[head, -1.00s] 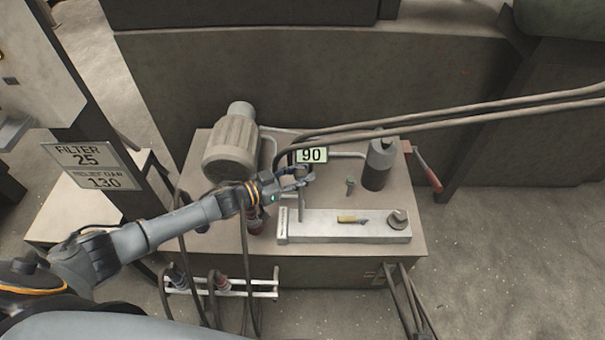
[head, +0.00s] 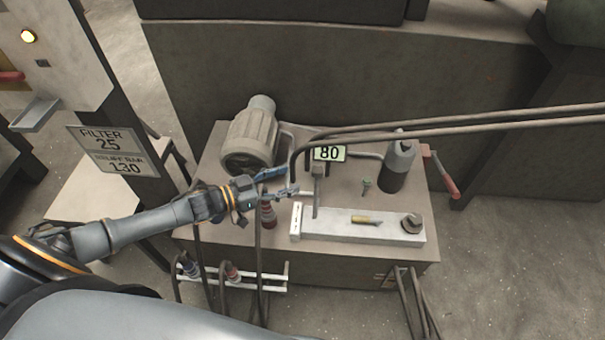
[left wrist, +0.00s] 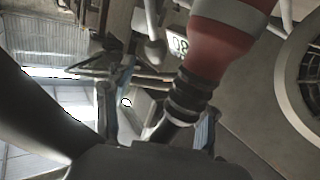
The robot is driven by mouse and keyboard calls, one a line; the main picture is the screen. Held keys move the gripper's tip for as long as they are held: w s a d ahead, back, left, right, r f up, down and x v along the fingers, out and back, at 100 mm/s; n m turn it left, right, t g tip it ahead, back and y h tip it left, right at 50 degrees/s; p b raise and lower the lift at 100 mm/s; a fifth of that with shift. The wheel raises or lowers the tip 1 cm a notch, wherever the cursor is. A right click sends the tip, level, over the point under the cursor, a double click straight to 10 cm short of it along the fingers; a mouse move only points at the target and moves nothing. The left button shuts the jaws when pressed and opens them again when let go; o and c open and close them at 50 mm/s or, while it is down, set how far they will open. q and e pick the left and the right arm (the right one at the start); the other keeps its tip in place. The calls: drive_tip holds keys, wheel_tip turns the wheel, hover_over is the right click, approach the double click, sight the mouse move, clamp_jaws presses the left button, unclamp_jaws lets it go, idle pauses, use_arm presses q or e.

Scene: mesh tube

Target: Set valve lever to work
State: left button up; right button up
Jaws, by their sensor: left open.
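An upright grey lever (head: 317,190) stands by the left end of the pale manifold block (head: 345,228), beside a small white label plate (head: 297,221) whose text is too small to read. My left gripper (head: 282,182) is open and empty, just left of the lever and apart from it. In the left wrist view, a grey rod with a rounded end (left wrist: 155,48), likely this lever, shows beyond the open fingers (left wrist: 160,115). A red coupling (left wrist: 222,45) fills the near part of that view. My right gripper is out of view.
A display (head: 329,153) reads 80 behind the lever. A motor (head: 250,140) stands at the back left, a dark cylinder (head: 398,163) and red-handled lever (head: 446,178) at the right. Hoses (head: 450,126) cross above. A yellow piece (head: 365,219) lies on the block.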

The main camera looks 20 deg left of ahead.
use_arm(q)
drive_tip(key=v, duration=0.2)
drive_tip(key=shift+s+a, duration=0.15)
drive_tip(key=shift+a, duration=0.05)
idle(0.4)
